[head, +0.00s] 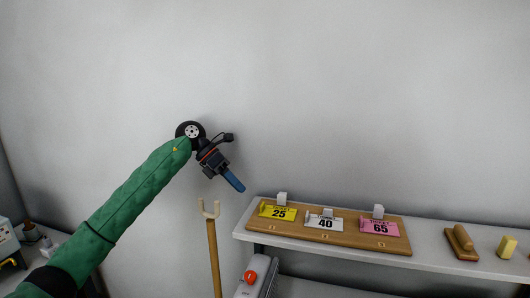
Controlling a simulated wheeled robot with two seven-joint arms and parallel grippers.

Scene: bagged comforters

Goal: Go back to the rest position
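My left arm comes in from the lower left in a green sleeve and is stretched up in front of the wall. My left gripper (233,181) points down and to the right, clear of the shelf. Its blue fingers show as one narrow shape, so I cannot tell whether they are apart or together. I see nothing hanging from it. My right gripper is not in view.
A wooden pole with a pale forked top (208,209) stands just below my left gripper. A shelf (440,246) at right bears a wooden board (352,237) with yellow, white and pink tags, a wooden block (461,243) and a yellow block (507,247). The upper wall is clear.

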